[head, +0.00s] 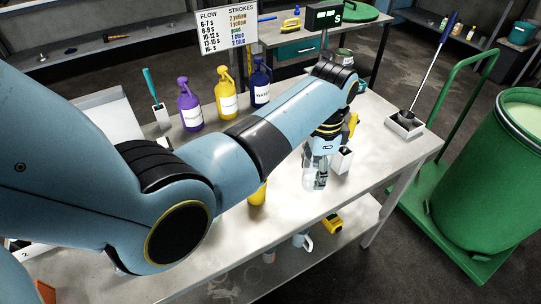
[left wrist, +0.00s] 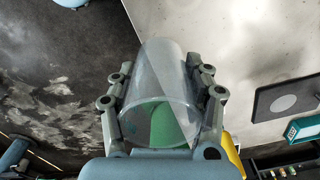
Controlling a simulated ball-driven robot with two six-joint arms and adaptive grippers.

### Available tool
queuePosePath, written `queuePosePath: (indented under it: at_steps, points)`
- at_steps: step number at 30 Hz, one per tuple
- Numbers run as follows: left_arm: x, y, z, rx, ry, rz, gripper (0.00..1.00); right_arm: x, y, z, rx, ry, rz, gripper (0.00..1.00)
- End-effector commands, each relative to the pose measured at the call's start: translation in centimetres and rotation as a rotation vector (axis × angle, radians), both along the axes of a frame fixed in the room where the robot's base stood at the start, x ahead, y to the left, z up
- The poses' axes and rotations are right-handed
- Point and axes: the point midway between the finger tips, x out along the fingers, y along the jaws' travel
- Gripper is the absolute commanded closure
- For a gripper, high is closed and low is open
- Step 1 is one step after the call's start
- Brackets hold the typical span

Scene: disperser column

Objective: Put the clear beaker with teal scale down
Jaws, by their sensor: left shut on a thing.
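The clear beaker (head: 308,181) is in my left gripper (head: 320,165), over the right part of the light table, near its front edge. In the left wrist view the beaker (left wrist: 158,82) is a see-through cylinder between the two grey fingers of the left gripper (left wrist: 162,85), which are shut on its sides. A green patch shows through its near end. Whether the beaker's base touches the table cannot be told. My right gripper is not in view.
A small white box (head: 342,160) stands just right of the gripper. Purple (head: 189,108), yellow (head: 226,98) and navy (head: 260,85) bottles stand at the table's back. A square tray (head: 404,127) holds a long-handled tool. A green drum (head: 497,170) stands at right.

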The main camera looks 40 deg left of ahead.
Motion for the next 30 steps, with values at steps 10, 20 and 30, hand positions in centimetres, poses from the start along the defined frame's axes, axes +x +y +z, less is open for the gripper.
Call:
queuePosePath:
  at_steps: [10,20,30]
  points:
    - [-0.9,8.0,-5.0,0.003,-0.001,0.001,0.85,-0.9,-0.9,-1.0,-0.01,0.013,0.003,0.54]
    - [-1.1,9.1,-6.8,0.0,-0.001,-0.001,0.85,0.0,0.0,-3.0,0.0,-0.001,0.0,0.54]
    - [-1.1,9.1,-9.6,0.001,-0.001,0.0,0.85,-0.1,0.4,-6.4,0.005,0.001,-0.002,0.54]
